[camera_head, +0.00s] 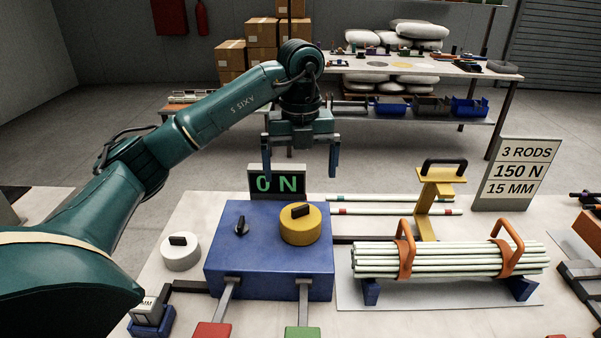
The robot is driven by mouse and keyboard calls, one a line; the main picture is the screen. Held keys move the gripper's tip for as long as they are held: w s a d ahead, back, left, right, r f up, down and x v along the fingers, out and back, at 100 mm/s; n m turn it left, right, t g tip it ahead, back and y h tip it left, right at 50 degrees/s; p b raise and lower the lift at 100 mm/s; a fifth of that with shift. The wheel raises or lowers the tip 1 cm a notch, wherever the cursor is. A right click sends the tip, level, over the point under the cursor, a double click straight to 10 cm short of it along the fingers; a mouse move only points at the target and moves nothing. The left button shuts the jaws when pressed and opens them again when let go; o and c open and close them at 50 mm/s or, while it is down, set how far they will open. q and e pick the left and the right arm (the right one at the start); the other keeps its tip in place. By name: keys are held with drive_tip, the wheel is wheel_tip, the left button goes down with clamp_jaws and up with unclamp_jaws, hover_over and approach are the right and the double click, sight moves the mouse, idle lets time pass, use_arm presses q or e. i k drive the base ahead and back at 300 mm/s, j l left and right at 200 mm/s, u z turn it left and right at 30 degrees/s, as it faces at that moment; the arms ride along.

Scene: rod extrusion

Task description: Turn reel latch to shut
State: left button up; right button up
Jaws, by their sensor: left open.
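A blue box (240,262) stands on the pale table. On its top are a yellow round cap (300,228) with a black grip and a small black knob (241,227). A white round piece (181,254) with a black grip sits left of the box. I cannot tell for sure which of these is the reel latch. My left gripper (300,177) is open and empty, its fingers pointing down at either side of a display (277,184) reading "0 N". It appears above and behind the box, apart from the knobs. My right gripper is not in view.
A bundle of pale rods (450,261) with orange clamps lies on a blue-footed stand at right. A yellow stand (440,190) with a black handle is behind it. A sign (517,174) reads "3 RODS, 150 N, 15 MM". Red (212,330) and green (303,332) pads are in front.

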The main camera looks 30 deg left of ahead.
sight(242, 228)
drive_tip(key=k, duration=1)
